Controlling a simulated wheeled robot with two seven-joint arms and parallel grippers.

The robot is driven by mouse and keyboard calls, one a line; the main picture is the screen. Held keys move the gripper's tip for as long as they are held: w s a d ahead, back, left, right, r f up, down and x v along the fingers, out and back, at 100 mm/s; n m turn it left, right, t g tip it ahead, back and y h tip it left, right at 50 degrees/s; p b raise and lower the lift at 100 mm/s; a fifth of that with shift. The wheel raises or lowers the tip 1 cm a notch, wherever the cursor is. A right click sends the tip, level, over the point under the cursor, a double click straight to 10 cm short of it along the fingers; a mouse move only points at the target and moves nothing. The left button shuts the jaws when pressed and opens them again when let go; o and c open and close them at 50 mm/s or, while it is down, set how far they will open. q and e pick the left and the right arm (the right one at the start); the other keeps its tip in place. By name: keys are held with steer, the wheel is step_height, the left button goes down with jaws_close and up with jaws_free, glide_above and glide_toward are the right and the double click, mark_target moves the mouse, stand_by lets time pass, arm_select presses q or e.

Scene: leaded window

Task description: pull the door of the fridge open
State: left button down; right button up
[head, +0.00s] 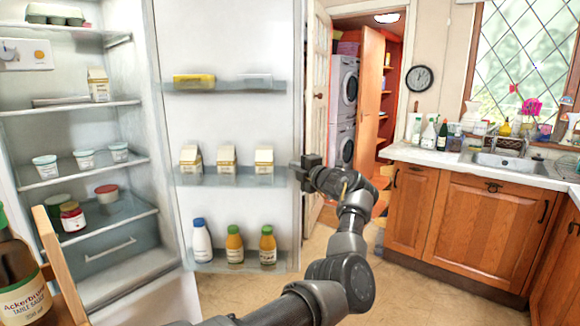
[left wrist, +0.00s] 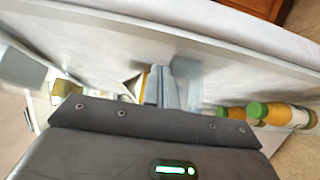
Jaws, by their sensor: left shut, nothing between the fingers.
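The fridge (head: 75,82) stands at the left of the head view with its lit inside in plain sight. Its door (head: 226,40) is wide open, its inner side facing me with bottles and cartons on the door racks. My left gripper (head: 300,173) is shut and empty at the free edge of the door, by the middle rack. I cannot tell whether it touches the door. The left wrist view shows the door's inner face (left wrist: 105,40) close up, partly hidden by the gripper's body. My right gripper is not in view.
A brown sauce bottle (head: 22,265) and a wooden piece (head: 58,265) are near at the lower left. Wooden cabinets (head: 475,220) with a sink (head: 500,160) stand at the right. Free floor (head: 440,295) lies between them and my arm. A doorway is behind.

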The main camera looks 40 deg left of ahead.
arm_select(q)
steer(key=w+d, duration=0.4)
steer(key=d, duration=0.5)
steer(key=shift+w, duration=0.2)
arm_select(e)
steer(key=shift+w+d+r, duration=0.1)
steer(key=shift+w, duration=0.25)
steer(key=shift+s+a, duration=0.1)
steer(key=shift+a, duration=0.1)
